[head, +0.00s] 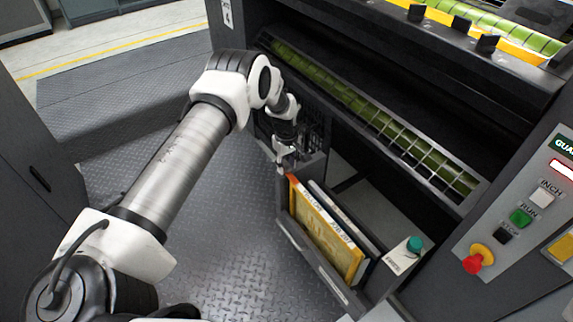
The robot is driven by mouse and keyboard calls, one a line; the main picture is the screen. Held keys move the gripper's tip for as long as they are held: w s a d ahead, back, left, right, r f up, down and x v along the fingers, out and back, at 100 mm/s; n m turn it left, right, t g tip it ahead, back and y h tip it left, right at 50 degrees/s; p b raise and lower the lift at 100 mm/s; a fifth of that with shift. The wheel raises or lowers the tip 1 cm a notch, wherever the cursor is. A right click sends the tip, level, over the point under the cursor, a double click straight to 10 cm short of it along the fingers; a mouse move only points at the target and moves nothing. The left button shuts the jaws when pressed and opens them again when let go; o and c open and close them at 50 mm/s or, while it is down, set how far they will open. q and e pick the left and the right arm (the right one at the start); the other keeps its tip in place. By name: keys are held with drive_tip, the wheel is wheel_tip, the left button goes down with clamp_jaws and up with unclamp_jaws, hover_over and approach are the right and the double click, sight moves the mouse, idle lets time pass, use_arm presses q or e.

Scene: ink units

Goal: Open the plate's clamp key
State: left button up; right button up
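My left gripper (286,162) points down at the upper left corner of an open rack (318,262) in front of the press. Its fingers are small here, and I cannot tell whether they are apart or touch the rack. A yellow-framed plate (325,235) stands upright in the rack, with an orange edge at its left end, just below and right of the gripper. A clamp key cannot be made out for certain. A teal knob (414,244) sits on a pale box at the rack's right end, well away from the gripper. My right gripper is not in view.
The press's long roller with a metal guard (385,122) runs behind the rack. A control panel with a red stop button (473,262) and a green button (520,216) stands at right. The tread-plate floor (220,220) left of the rack is clear.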

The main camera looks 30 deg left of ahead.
use_arm(q)
clamp_jaws()
drive_tip(key=shift+m, duration=0.4)
drive_tip(key=m, duration=0.3)
drive_tip(key=m+b, duration=0.1)
drive_tip(key=m, duration=0.3)
drive_tip(key=shift+m, duration=0.4)
drive_tip(key=m, duration=0.4)
drive_tip(key=shift+m+b, duration=0.3)
drive_tip(key=shift+b, duration=0.05)
drive_tip(key=m, duration=0.4)
drive_tip(key=shift+m+b, duration=0.35)
drive_tip(key=shift+m, duration=0.05)
